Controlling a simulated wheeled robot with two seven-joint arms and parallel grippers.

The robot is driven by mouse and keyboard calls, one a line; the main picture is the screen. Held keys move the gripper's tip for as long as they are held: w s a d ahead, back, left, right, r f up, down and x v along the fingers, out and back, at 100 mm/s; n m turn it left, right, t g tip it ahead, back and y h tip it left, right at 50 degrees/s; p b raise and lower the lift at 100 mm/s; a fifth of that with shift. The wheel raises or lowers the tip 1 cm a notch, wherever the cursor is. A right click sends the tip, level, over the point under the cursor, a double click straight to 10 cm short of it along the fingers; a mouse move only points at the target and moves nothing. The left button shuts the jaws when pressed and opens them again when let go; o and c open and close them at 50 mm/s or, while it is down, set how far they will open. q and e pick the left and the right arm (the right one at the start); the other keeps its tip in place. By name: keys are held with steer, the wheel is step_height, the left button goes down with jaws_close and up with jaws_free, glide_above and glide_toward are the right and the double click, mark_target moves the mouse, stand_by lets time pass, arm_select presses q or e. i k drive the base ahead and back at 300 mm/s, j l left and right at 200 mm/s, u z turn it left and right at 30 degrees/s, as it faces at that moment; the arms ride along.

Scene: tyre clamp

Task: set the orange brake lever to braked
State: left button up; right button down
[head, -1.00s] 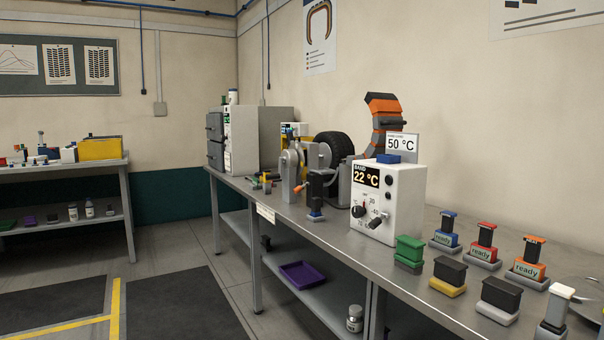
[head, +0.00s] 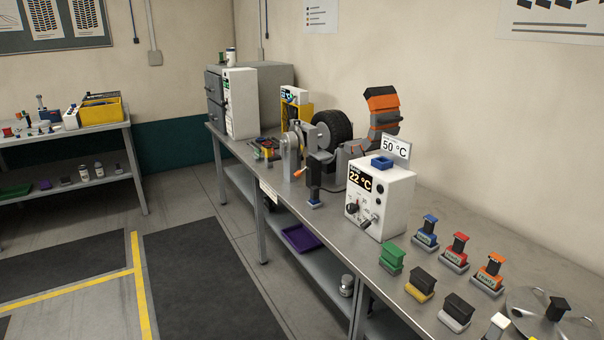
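A small orange lever tip (head: 300,172) shows low on the right side of a grey upright stand (head: 291,156) on the long metal bench. I take it for the brake lever; it is small, and I cannot tell its setting. A black tyre (head: 333,130) stands just behind the grey stand. A black upright tool with a blue base (head: 315,185) stands close to the right of the lever. Neither of my grippers is in view.
A white box reading 22 °C (head: 388,207) stands to the right, before an orange and black curved stack (head: 382,106). Several coloured handled blocks, one green (head: 391,257), fill the bench's near end. A grey cabinet (head: 264,92) stands at the far end. Floor left of the bench is open.

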mark_target(299, 172)
steer(key=i+j+z, duration=0.15)
steer(key=i+j, duration=1.05)
steer(key=i+j+z, duration=0.2)
steer(key=i+j, duration=1.15)
